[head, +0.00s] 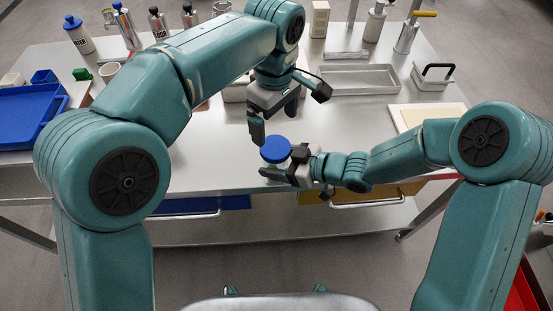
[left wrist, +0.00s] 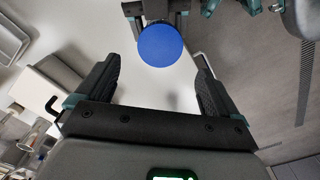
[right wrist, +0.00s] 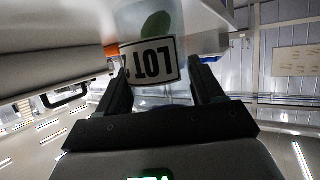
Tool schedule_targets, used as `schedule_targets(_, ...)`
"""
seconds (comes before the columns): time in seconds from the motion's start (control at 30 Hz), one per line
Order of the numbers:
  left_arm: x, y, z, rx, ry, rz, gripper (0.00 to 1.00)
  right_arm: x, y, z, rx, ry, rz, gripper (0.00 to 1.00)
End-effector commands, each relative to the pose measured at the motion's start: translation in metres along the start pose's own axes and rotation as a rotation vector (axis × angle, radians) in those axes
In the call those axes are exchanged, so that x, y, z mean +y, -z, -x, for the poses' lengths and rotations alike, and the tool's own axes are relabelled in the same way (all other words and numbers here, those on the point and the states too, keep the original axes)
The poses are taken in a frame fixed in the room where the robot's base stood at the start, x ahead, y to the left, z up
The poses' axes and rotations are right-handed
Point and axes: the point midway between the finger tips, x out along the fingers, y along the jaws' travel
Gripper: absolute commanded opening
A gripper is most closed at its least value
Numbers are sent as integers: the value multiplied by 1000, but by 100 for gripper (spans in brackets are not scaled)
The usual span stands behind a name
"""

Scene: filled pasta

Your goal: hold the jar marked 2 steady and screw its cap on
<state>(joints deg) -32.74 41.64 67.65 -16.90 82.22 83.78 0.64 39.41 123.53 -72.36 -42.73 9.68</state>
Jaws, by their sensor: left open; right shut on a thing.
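A clear jar with a white label reading LOT (right wrist: 150,61) stands between the fingers of my right gripper (head: 304,171), which is shut on it. The label appears upside down in the right wrist view; its number cannot be read. A round blue cap (head: 275,149) covers the jar's top in the head view; whether it is threaded on cannot be told. My left gripper (head: 274,120) is open and empty, pointing down above and slightly behind the cap. In the left wrist view the cap (left wrist: 161,46) lies ahead of the open fingers, not between them.
The metal table (head: 205,150) is clear around the jar. A metal tray (head: 352,79) and a lidded box with a black handle (head: 433,74) stand at the back right. A blue tray (head: 28,115) is at far left. Several bottles line the back left.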

Motion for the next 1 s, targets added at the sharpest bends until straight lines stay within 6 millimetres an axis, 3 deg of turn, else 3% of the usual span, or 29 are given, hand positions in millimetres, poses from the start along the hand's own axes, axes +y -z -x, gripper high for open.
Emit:
schedule_targets(0.5,0,0,-70,0,2,-1,95,0,0,0,1,0,0,0)
schedule_targets(0.9,0,0,-78,0,0,-1,95,0,0,0,1,0,0,0)
schedule_targets(0.93,0,0,-78,0,0,-1,88,0,0,0,1,0,0,0)
schedule_targets(1.0,0,0,-78,0,0,-1,65,0,0,0,1,0,1,0)
